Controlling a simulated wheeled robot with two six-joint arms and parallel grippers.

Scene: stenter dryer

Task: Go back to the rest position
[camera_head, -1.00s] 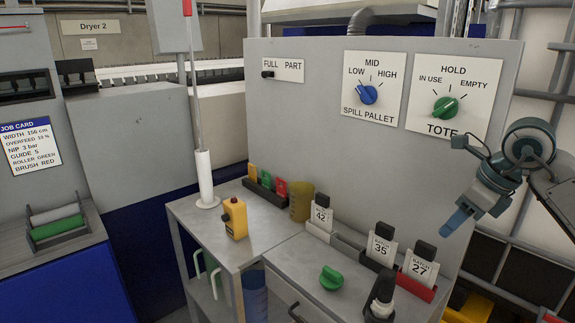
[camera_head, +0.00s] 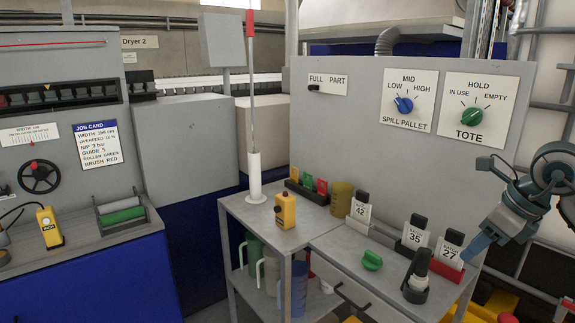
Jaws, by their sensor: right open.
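My right gripper (camera_head: 475,248) is at the right of the head view, its blue fingers pointing down and left. It appears in front of the right end of the grey bench (camera_head: 300,235), beside the batch 27 card (camera_head: 451,254). Nothing shows held between its fingers, and it is open. The gap between the fingers is hard to see from this angle. My left gripper is not in view.
Batch cards 35 (camera_head: 413,236) and 42 (camera_head: 360,211), a green knob (camera_head: 372,260) and a yellow pendant (camera_head: 285,210) stand on the bench. The grey panel (camera_head: 330,130) rises behind. A blue-fronted machine (camera_head: 90,275) is at left.

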